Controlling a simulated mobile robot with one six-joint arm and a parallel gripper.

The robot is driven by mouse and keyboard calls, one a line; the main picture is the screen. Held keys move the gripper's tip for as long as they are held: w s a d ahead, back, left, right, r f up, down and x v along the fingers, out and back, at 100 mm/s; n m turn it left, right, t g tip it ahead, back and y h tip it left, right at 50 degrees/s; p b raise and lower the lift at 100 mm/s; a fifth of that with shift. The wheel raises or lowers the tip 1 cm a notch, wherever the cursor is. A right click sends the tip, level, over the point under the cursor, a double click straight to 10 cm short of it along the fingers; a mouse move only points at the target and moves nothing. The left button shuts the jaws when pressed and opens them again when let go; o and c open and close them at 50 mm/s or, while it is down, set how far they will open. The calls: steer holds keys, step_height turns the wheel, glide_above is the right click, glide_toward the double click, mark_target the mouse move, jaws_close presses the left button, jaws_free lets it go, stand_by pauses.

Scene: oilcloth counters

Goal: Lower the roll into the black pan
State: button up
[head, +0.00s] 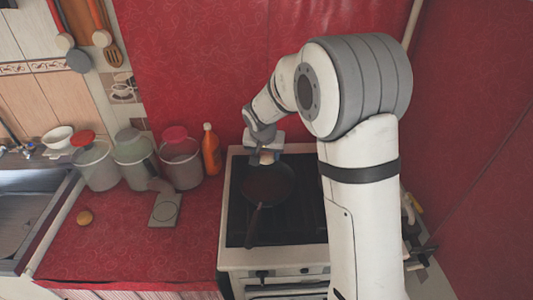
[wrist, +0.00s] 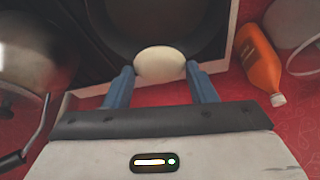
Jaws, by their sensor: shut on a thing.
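My gripper (wrist: 160,70) has two blue fingers, shut on a pale, rounded roll (wrist: 159,64). The roll also shows in the head view (head: 267,158) as a small pale shape under my gripper. The black pan (head: 266,186) sits on the stove top, its handle toward the front edge. In the wrist view the pan (wrist: 165,22) fills the top middle, and the roll overlaps its near rim. My gripper is at the pan's back edge in the head view. I cannot tell the height of the roll above the pan.
The stove (head: 300,225) stands against a red wall. An orange bottle (head: 211,150) and several lidded containers (head: 182,163) stand to its left. A shiny pot (wrist: 30,50) shows at the wrist view's left.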

steer(key=shift+f, duration=0.1)
steer(key=b, duration=0.8)
glide_above(267, 185)
steer(key=s, duration=0.1)
steer(key=shift+s+a+f, duration=0.1)
steer(key=shift+f, duration=1.7)
steer(key=shift+a+f, duration=0.1)
steer(key=shift+f, duration=1.65)
steer(key=shift+f+b, duration=2.25)
steer(key=shift+f, duration=0.3)
steer(key=o, duration=1.1)
steer(key=shift+o, duration=0.2)
steer(key=shift+r, duration=0.1)
